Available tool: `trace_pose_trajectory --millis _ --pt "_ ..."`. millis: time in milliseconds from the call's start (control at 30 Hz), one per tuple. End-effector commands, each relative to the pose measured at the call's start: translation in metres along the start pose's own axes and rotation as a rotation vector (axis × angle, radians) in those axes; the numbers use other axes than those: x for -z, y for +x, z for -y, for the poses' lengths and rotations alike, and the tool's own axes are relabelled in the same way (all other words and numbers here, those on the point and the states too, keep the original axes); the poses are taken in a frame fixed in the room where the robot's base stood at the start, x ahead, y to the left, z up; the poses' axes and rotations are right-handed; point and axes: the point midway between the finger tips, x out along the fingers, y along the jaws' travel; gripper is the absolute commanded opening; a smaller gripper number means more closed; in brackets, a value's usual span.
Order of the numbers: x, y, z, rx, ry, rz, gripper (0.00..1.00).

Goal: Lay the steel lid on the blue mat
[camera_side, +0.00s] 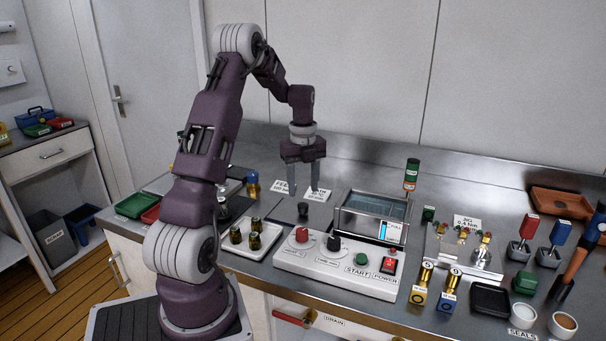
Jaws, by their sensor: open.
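My gripper (302,189) points straight down with its two fingers apart and nothing between them. It hangs over the counter behind the white control panel. A small dark knob (303,209) stands just below the fingertips; whether it belongs to the steel lid I cannot tell, as steel would blend with the counter. A steel-rimmed bath (374,217) stands to the right of the gripper, with its inside showing and a blue-and-white label on its front. I cannot pick out a blue mat in this view.
The white control panel (340,267) with knobs and buttons lies in front. A white tray with small jars (255,236) is at its left. A green-and-red cylinder (411,175) stands behind the bath. Valves, colored blocks, dishes and a hammer crowd the right of the counter (345,165).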

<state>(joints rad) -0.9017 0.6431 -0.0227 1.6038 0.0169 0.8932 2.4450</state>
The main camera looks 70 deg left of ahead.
Motion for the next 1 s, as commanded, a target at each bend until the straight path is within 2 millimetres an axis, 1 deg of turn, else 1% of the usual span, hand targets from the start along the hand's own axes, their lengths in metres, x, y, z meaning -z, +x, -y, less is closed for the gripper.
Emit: trace_pose_trajectory --millis 33,133,200,300,367,433,467,500,567,600,667,700,733,767,800,833,900,1000 --pt "-0.001 -0.014 0.0 0.003 -0.001 0.004 0.49" --pt "-0.001 -0.038 0.0 0.003 -0.001 0.004 0.49" --pt "-0.001 -0.051 0.0 0.002 -0.001 0.002 0.49" --pt "0.0 -0.062 0.0 0.001 -0.002 0.001 0.49" --pt "0.007 -0.071 0.002 0.006 -0.019 0.007 0.49" --pt "0.034 -0.091 0.008 0.026 -0.096 0.028 0.49" --pt "0.053 -0.103 0.011 0.042 -0.151 0.041 0.49" --pt "0.084 -0.12 0.012 0.072 -0.244 0.057 0.49" --pt "0.138 -0.146 0.006 0.134 -0.415 0.068 0.49" --pt "0.174 -0.159 -0.003 0.181 -0.54 0.062 0.49" --pt "0.225 -0.174 -0.026 0.254 -0.732 0.028 0.49" --pt "0.254 -0.179 -0.045 0.3 -0.861 -0.011 0.49" --pt "0.274 -0.18 -0.06 0.33 -0.955 -0.047 0.49" --pt "0.291 -0.18 -0.076 0.354 -1.044 -0.088 0.49" --pt "0.309 -0.178 -0.096 0.378 -1.155 -0.146 0.49" --pt "0.32 -0.175 -0.109 0.388 -1.229 -0.19 0.49" --pt "0.337 -0.167 -0.135 0.397 -1.369 -0.279 0.49" --pt "0.348 -0.157 -0.155 0.39 -1.49 -0.361 0.49"
